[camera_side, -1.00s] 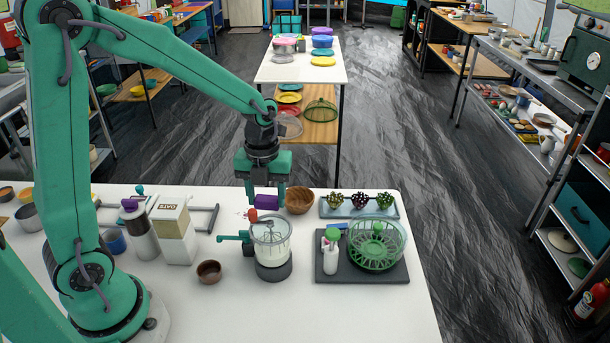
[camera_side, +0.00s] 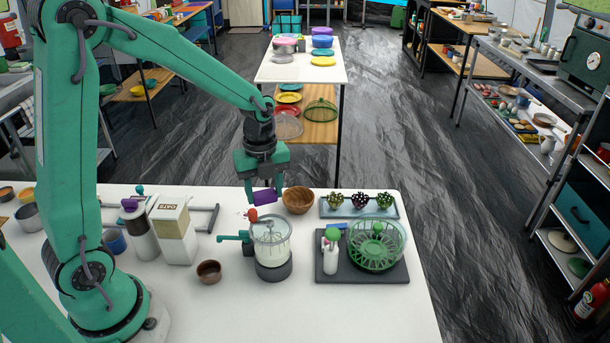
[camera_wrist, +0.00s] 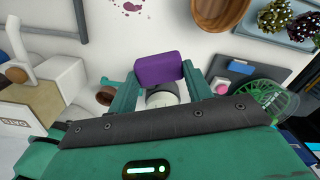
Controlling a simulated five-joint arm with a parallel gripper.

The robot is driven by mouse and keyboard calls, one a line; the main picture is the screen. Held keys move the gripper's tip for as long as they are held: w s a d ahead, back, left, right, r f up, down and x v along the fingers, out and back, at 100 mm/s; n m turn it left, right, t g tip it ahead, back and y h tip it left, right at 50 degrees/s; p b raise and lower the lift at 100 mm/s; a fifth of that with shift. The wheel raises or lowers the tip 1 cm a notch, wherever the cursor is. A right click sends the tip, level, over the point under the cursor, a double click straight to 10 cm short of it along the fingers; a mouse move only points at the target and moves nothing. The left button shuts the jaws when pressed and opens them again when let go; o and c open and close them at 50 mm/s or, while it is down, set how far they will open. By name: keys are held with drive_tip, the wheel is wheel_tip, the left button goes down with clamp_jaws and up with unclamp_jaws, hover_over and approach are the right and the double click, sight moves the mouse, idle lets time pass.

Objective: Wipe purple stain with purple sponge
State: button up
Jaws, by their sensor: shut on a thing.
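The purple sponge (camera_side: 264,197) is a small block pinched between the fingers of my gripper (camera_side: 263,190), just behind the clear jar with the red knob. In the wrist view the sponge (camera_wrist: 159,69) sits across the fingertips of my gripper (camera_wrist: 158,82). It appears to be held above the table, but the exact gap is hard to judge. The purple stain (camera_wrist: 131,5) is a splotch with small spots on the white table, at the top edge of the wrist view, beyond and left of the sponge. The sponge is apart from it in that view.
On the white table (camera_side: 220,310), a wooden bowl (camera_side: 298,200) stands close right of the sponge. The clear jar (camera_side: 271,243) with a green crank stands in front. The oats box (camera_side: 170,221) is left; a green basket (camera_side: 376,245) and a tray (camera_side: 337,213) are right.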

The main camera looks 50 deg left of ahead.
sight(259, 216)
drive_tip(key=w+a+f+n, duration=0.1)
drive_tip(key=a+n, duration=0.4)
drive_tip(key=n, duration=0.7)
drive_tip(key=shift+w+a+f, duration=0.2)
drive_tip(key=shift+w+a, duration=0.1)
drive_tip(key=shift+w, duration=0.2)
drive_tip(key=shift+f, duration=0.15)
drive_tip(key=shift+f, duration=3.7)
drive_tip(key=shift+s+a+f, duration=0.2)
drive_tip(key=shift+s+a, duration=0.3)
drive_tip(key=shift+c, duration=0.4)
drive_tip(key=shift+s+a, duration=1.85)
drive_tip(key=shift+s, duration=0.05)
drive_tip(key=shift+w+d, duration=2.15)
drive_tip(key=shift+w, duration=0.05)
drive_tip(key=shift+w+d+r, duration=0.15)
drive_tip(key=shift+r, duration=0.45)
drive_tip(key=shift+w+d+r, duration=0.1)
drive_tip(key=shift+r, duration=3.35)
